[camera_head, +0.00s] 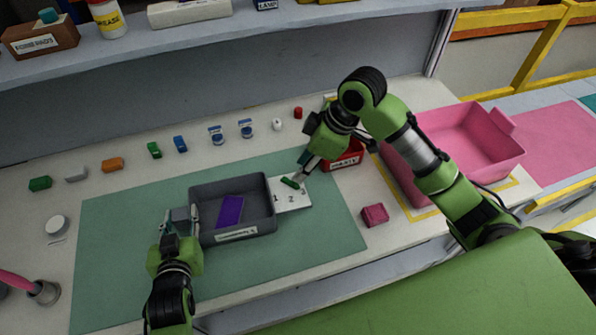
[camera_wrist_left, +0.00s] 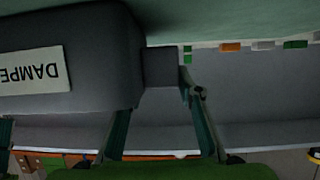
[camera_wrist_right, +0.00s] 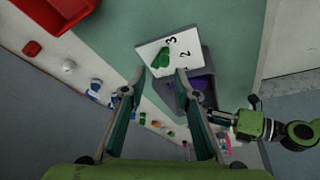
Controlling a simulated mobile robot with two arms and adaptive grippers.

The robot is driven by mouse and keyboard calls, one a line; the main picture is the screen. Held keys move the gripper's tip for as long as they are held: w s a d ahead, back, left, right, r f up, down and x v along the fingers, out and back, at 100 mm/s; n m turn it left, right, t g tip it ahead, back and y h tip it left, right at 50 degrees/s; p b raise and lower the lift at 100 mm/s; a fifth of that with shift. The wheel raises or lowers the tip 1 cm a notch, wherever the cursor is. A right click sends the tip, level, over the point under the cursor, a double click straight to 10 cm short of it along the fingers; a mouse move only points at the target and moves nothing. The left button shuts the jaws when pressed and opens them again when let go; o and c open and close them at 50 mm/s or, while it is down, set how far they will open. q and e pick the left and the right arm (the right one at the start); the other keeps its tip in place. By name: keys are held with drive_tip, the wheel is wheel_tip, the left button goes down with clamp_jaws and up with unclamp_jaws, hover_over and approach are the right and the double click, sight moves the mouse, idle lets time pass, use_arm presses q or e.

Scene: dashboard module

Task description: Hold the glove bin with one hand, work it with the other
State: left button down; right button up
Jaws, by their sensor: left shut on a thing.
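The grey bin (camera_head: 262,190) sits on the green mat, open at the top, with a purple block (camera_head: 229,210) inside. Its front label starts with "DAMPE" in the left wrist view. My left gripper (camera_head: 180,222) is shut on the grey tab (camera_wrist_left: 162,68) at the bin's left side. A white card (camera_head: 297,199) with the numbers 1, 2 and 3 adjoins the bin's right side. A green piece (camera_head: 290,183) lies on the card, near the 3 (camera_wrist_right: 171,40). My right gripper (camera_wrist_right: 160,73) is open above the card, its fingertips near the green piece (camera_wrist_right: 161,59); contact is unclear.
A red bin (camera_head: 346,158) stands behind the right gripper, a large pink bin (camera_head: 470,135) to the right. A pink block (camera_head: 375,214) lies right of the mat. Several small coloured pieces line the table's back. The mat left of the bin is clear.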

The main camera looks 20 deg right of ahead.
sight(291, 181)
drive_tip(key=shift+x, duration=1.85)
clamp_jaws()
